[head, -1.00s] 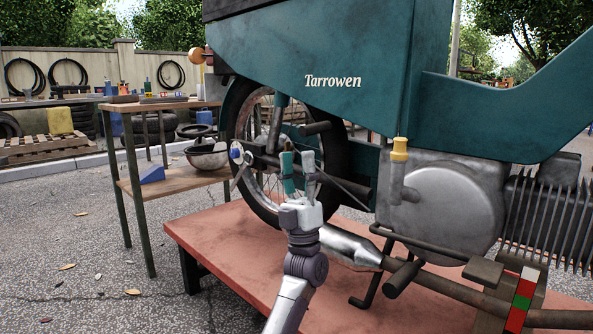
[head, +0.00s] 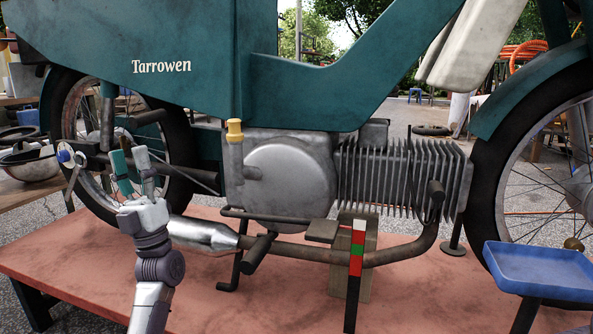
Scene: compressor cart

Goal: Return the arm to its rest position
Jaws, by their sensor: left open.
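My left gripper (head: 134,172) is in the lower left of the head view, at the end of my grey and white arm. Its two fingers, one teal and one pale grey, point up and stand apart with nothing seen between them. They are in front of the rear wheel area of the teal motorcycle (head: 300,88), close to a dark bar with a blue-capped end (head: 64,156). I cannot tell whether the fingers touch the bar. My right gripper is not in view.
The motorcycle stands on a red platform (head: 290,290). A silver exhaust (head: 205,234) runs just right of my gripper. A blue tray (head: 540,268) stands at right. A red, white and green striped post (head: 356,260) is in front of the engine. A bowl (head: 30,165) sits at left.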

